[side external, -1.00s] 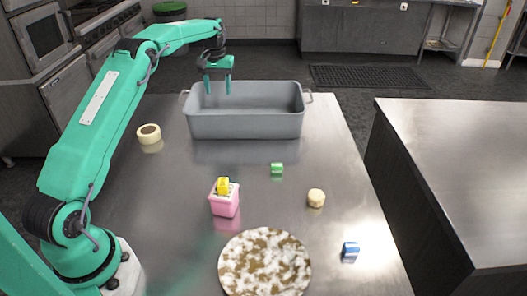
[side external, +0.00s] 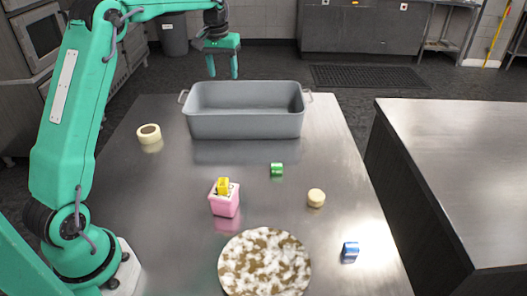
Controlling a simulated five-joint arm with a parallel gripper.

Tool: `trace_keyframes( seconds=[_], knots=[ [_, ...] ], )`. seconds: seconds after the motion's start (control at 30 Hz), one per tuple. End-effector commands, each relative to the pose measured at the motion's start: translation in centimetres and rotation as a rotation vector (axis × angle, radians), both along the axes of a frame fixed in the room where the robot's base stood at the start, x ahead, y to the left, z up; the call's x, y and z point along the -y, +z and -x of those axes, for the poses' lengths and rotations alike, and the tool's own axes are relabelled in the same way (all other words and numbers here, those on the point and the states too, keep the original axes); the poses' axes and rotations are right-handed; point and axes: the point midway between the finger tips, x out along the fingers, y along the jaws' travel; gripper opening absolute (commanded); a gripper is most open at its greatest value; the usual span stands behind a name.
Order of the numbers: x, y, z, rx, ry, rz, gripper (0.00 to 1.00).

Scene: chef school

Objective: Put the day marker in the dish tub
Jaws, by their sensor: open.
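The grey dish tub (side external: 245,126) stands at the far end of the steel table, with a handle at each end. My gripper (side external: 223,74) hangs above the tub's back left rim, fingers pointing down and apart, with nothing seen between them. The tub's floor is hidden behind its front wall, so I cannot tell what lies inside. I cannot tell for certain which thing is the day marker. A small green piece (side external: 277,169) lies mid-table and a small blue piece (side external: 350,252) near the right edge. A yellow piece (side external: 223,186) sits in a pink holder (side external: 225,205).
A cream tape roll (side external: 149,133) lies left of the tub. A small cream round piece (side external: 316,198) is right of centre. A round mottled board (side external: 264,268) lies at the front. The table is bare between these things. Another steel counter (side external: 460,160) stands to the right.

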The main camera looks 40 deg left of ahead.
Motion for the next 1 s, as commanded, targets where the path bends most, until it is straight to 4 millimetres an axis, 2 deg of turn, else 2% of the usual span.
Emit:
trace_keyframes(
  seconds=[0.03,0.2,0.5,0.77,1.0],
  knots=[
    [1.0,1.1,0.7,0.013,-0.018,-0.005,0.54],
    [4.0,3.6,3.3,0.049,-0.069,-0.019,0.54],
    [8.7,6.6,8.7,0.116,-0.163,-0.044,0.54],
    [12.3,7.7,14.1,0.175,-0.244,-0.063,0.54],
    [15.1,7.3,19.4,0.229,-0.317,-0.079,0.54]
  ],
)
